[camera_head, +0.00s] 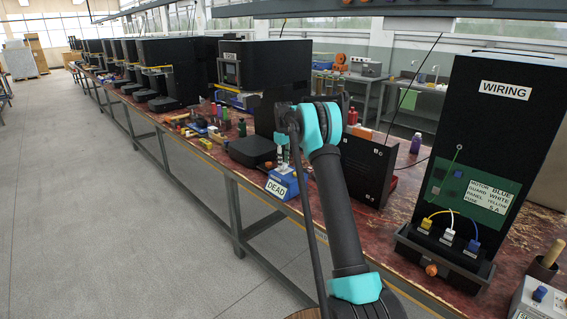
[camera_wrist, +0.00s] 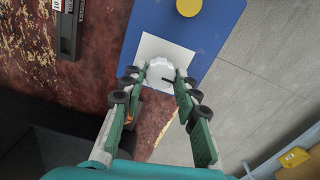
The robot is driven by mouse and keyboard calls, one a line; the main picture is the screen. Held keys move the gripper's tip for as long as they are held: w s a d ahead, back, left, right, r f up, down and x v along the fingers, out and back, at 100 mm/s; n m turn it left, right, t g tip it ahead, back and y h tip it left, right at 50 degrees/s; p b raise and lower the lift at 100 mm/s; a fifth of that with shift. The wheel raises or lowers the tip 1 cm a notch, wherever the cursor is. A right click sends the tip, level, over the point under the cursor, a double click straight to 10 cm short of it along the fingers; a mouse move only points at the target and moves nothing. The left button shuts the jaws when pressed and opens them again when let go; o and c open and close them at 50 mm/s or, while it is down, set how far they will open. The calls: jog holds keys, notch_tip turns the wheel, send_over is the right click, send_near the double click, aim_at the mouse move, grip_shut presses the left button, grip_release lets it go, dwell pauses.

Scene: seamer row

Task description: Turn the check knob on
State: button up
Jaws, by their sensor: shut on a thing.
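The white check knob (camera_wrist: 160,73) sits on a white square plate (camera_wrist: 178,52) on a blue box (camera_wrist: 222,18) in the wrist view. My gripper (camera_wrist: 161,78) is shut on the knob, one green-padded finger on each side. A small dark mark or pointer shows at the knob's lower right. A yellow round button (camera_wrist: 189,7) is on the same blue top. In the head view, the blue box (camera_head: 291,187) with a "DEAD" label stands at the bench's front edge. My gripper is above it, partly hidden by my arm, and the knob cannot be made out there.
A black case (camera_head: 252,150) lies left of the blue box. A black panel (camera_head: 368,170) stands to its right, then the tall "WIRING" board (camera_head: 490,120) with coloured plugs. Small tools and bottles lie further along the bench. The floor aisle (camera_head: 110,220) at left is clear.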

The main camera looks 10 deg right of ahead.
aim_at(284, 164)
jog(key=m, duration=0.4)
jog(key=shift+m, duration=0.3)
jog(key=m, duration=0.9)
jog(key=shift+m, duration=1.9)
jog(key=o, duration=1.1)
jog(key=shift+o, duration=0.2)
jog(key=shift+r, duration=0.1)
notch_tip(284, 164, up, 12)
